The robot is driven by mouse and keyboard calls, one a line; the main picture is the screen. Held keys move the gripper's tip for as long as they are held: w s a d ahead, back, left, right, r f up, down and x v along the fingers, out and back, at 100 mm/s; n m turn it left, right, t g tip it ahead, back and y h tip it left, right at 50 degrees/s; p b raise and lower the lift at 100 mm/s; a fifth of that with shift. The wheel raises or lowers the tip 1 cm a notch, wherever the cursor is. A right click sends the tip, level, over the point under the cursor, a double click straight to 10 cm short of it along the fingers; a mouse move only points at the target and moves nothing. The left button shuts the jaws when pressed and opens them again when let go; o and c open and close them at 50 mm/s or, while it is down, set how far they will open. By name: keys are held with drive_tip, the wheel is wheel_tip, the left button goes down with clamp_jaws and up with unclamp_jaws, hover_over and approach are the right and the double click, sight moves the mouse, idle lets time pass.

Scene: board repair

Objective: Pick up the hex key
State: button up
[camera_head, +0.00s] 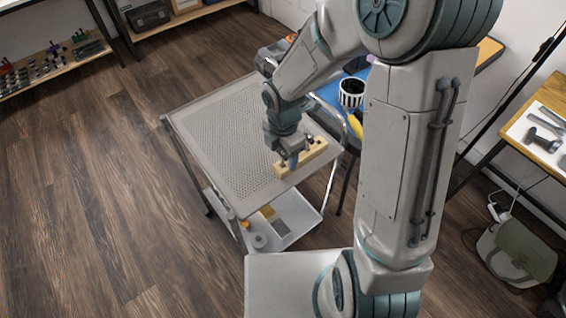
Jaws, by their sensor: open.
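My gripper (288,163) points down over the right side of the cart's grey perforated top (225,130). It is open, with its fingers at a pale wooden block (318,155) that lies near the cart's right edge. Small dark things stand on or in the block close to the fingers. I cannot tell whether one of them is the hex key, and I cannot make the hex key out for sure anywhere. My gripper hides part of the block.
The left part of the cart top is bare. Its lower shelf (298,228) holds small items. Behind the cart are a striped black-and-white cup (351,92) and a yellow item (355,124). A bench with tools (545,120) stands at right, and shelves at upper left. Wooden floor (90,200) is clear at left.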

drive_tip(key=shift+f, duration=0.5)
drive_tip(key=c, duration=1.1)
